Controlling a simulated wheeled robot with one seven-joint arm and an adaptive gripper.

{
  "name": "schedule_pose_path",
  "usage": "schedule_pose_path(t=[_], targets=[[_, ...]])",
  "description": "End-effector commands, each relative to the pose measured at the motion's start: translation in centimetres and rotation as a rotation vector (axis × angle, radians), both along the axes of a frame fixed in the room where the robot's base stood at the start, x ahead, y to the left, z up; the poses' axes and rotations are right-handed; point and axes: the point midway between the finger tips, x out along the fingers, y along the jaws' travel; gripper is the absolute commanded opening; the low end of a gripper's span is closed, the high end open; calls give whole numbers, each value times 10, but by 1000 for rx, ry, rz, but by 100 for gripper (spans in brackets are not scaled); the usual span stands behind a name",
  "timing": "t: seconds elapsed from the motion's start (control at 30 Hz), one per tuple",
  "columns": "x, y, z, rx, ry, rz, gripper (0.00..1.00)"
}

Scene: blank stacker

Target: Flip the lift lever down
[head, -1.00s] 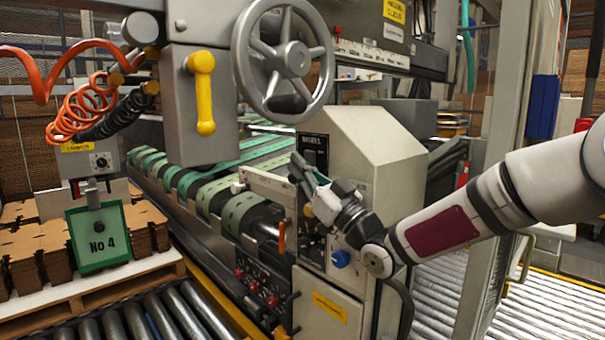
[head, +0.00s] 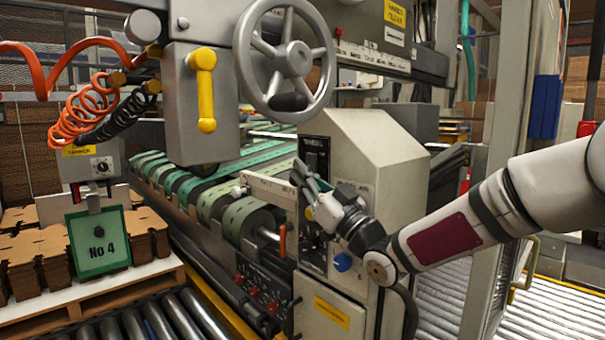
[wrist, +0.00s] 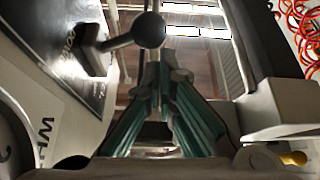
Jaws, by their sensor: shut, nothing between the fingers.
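A lever with a dark round knob (wrist: 149,30) sticks out of a black slotted plate (wrist: 62,38) at the upper left of the wrist view. I take it to be the lift lever. My gripper (wrist: 160,72) is shut and empty, its teal-sided fingers meeting just below the knob in that view. I cannot tell whether they touch the lever. In the head view my gripper (head: 300,172) is in front of the pale machine cabinet (head: 372,150), beside its black panel (head: 315,152). I cannot make out the lever there.
A handwheel (head: 287,58) and a yellow-handled lever (head: 205,90) are up and left of my gripper. Roller conveyors (head: 440,300) lie at the lower right.

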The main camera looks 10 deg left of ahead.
Motion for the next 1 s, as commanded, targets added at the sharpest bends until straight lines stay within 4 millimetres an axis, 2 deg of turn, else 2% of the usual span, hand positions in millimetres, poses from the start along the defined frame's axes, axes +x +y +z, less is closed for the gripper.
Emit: schedule_pose_path(t=[0.17,0.6,0.77,1.0], targets=[[-8,-13,-10,-2,2,-2,0],[-50,-71,-51,-1,1,-2,0],[-57,-81,-59,0,1,-1,0],[-60,-84,-61,0,0,0,0]])
